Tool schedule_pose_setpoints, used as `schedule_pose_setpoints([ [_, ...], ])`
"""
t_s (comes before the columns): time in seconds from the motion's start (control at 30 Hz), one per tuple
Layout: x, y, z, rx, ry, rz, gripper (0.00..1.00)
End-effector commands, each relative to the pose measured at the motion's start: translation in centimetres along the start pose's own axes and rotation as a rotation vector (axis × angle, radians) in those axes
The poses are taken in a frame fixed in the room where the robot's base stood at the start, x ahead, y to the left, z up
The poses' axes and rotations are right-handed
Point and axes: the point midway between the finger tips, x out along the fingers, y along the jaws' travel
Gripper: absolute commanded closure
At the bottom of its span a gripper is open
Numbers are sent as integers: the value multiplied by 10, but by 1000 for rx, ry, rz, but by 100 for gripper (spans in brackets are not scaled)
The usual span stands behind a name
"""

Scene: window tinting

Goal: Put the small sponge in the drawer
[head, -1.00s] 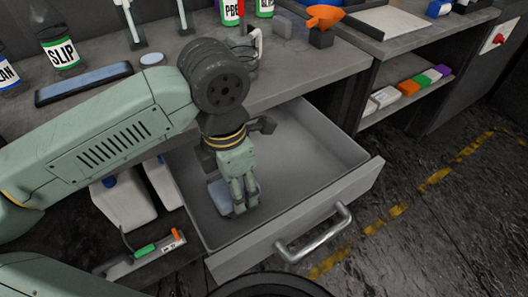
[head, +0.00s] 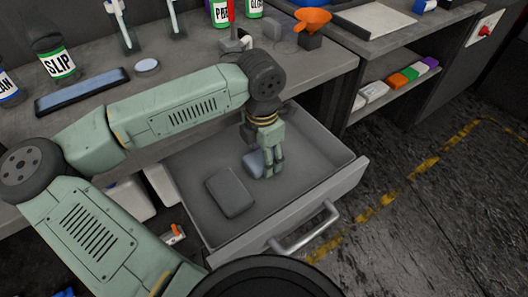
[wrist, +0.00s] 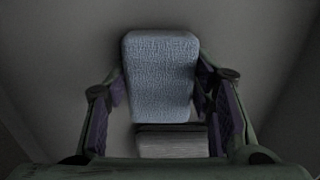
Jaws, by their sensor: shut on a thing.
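The small sponge (head: 253,163) is pale blue and rounded. In the head view it shows beside my fingertips, inside the open drawer. My gripper (head: 270,172) is low in the drawer, towards its right side, and is shut on the sponge. In the wrist view the sponge (wrist: 160,75) stands between the two purple-lined fingers. The grey drawer (head: 300,135) is pulled out below the counter. Whether the sponge touches the drawer floor I cannot tell.
A dark grey rounded block (head: 230,192) lies on the drawer floor left of my gripper. The drawer's handle (head: 305,230) faces front.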

Motion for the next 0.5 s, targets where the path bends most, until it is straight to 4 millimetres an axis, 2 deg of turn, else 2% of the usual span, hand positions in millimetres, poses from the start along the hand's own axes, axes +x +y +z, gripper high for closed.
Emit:
schedule_pose_setpoints([
  [0.4, 6, 0, 0, 0, 0, 1, 86],
  [0.43, 4, 0, 0, 0, 0, 0, 49],
  [0.5, 4, 0, 0, 0, 0, 0, 45],
])
